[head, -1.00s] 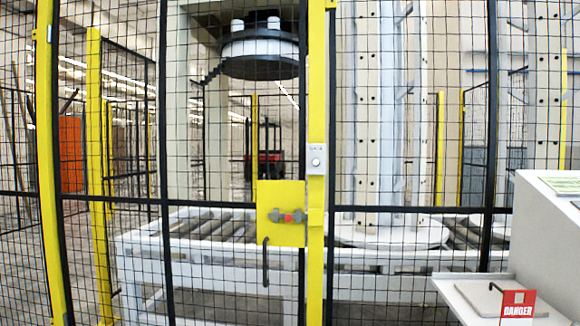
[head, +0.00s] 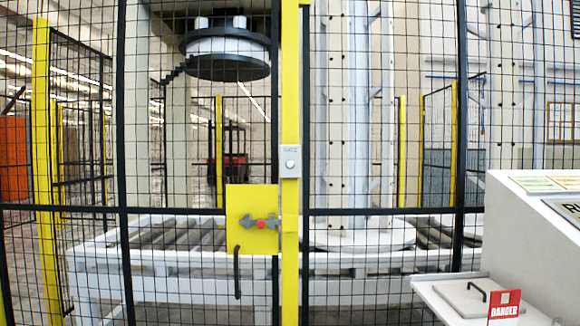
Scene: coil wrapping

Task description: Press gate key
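The gate key (head: 290,164) is a small grey box with a round pale button, mounted on a yellow post (head: 290,100) in the mesh fence. Its label appears to read "GATE". Below and left of it a yellow latch plate (head: 252,205) carries a grey bolt with a red knob, and a black handle (head: 237,270) hangs under it. The gate looks closed against the post. Neither of my grippers is in the head view.
Behind the mesh stand a roller conveyor (head: 180,235), a round turntable (head: 365,238) and a hanging round press head (head: 227,50). A white console (head: 535,230) with a shelf and a red DANGER sign (head: 503,305) stands at the right, in front of the fence.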

